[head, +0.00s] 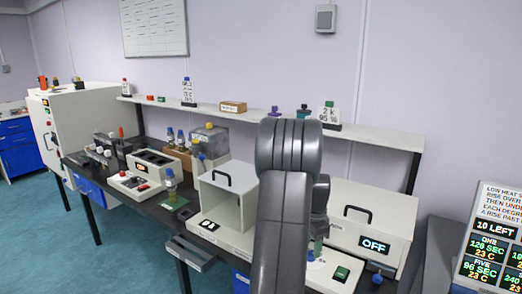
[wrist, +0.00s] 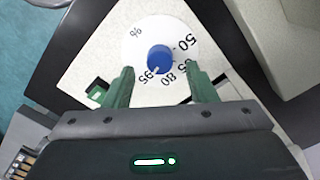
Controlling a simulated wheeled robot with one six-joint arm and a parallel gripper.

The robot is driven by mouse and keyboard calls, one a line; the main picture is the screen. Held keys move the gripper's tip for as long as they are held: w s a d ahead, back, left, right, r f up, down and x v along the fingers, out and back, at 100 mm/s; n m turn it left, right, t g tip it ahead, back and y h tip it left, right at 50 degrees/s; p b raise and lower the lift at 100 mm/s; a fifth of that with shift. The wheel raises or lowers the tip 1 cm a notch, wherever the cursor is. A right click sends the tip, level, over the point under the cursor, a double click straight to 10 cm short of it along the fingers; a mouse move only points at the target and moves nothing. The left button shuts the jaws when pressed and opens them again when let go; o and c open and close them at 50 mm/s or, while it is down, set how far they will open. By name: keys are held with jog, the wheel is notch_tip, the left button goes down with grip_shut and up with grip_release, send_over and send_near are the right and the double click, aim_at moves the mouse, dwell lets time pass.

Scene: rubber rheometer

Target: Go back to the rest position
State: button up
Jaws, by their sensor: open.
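My gripper (wrist: 162,76) is open, with its two green fingers apart and nothing between them that I can see held. A blue knob (wrist: 160,59) sits on a white round dial (wrist: 138,42) just beyond the fingertips in the wrist view. The dial has numbers such as 96, 50, 80 and 95 round it. I cannot tell the gap between fingers and knob. In the head view my arm fills the middle and hides most of the gripper, with only a bit of green finger (head: 318,246) showing low down over the panel.
A white machine with an OFF display (head: 374,245) stands right of my arm, with a green switch (head: 341,273) in front. A shelf (head: 265,115) with small items runs behind. A readout screen (head: 490,240) is at right.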

jog(key=shift+f, duration=1.55)
